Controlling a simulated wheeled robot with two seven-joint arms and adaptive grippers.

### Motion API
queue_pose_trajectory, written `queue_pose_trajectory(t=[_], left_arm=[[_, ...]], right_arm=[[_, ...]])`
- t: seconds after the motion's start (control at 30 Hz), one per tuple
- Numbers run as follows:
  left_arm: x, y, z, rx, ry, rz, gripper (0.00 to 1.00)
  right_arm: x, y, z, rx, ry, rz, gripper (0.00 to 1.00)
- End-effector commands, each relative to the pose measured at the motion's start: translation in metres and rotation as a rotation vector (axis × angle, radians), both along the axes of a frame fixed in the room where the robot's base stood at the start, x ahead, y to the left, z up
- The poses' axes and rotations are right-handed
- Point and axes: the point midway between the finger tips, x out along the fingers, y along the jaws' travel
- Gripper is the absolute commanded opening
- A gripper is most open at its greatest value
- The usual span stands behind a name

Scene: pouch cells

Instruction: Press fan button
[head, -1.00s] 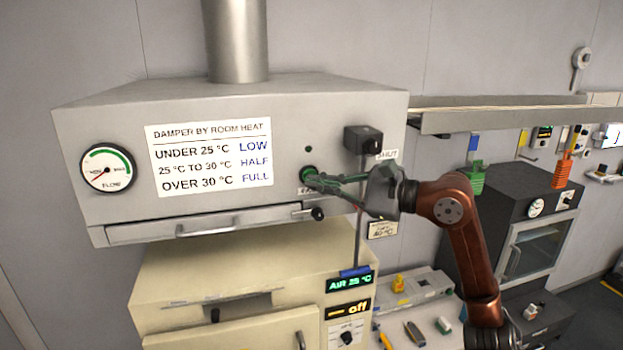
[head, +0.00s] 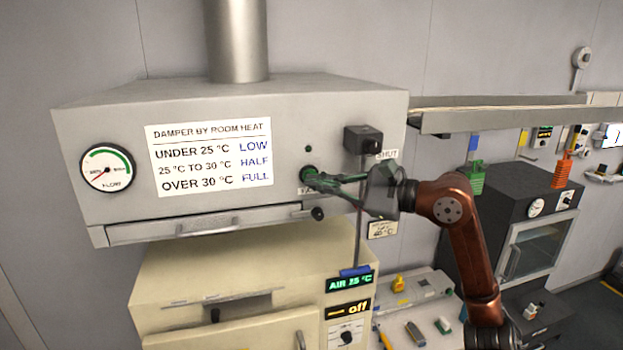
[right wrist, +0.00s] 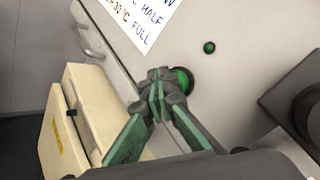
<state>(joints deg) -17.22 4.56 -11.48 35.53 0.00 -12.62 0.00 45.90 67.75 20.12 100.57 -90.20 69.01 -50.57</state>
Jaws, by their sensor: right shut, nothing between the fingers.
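The green fan button (head: 308,174) sits in a dark ring on the front of the grey hood (head: 100,215). My right gripper (head: 310,183) is shut and empty, with its fingertips at the button's lower edge. In the right wrist view the button (right wrist: 183,79) shows just beyond the closed fingertips (right wrist: 160,76), which hide part of it. I cannot tell whether they touch it or whether it is pushed in. A small dark green lamp (head: 308,149) is above the button and looks unlit. My left gripper is not in view.
A black damper box (head: 362,139) with a rod juts out right of the button, close to my right wrist. A flow gauge (head: 107,168) and a damper sign (head: 208,157) are on the hood. A cream oven (head: 240,260) reading "off" stands below.

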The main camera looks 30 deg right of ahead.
Motion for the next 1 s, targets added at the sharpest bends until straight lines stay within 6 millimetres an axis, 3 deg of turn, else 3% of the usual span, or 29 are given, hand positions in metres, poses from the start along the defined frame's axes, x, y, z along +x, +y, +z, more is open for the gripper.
queue_pose_trajectory(t=[1.0], left_arm=[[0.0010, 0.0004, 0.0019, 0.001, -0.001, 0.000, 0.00]], right_arm=[[0.0109, -0.0025, 0.0001, 0.001, 0.001, 0.000, 0.00]])
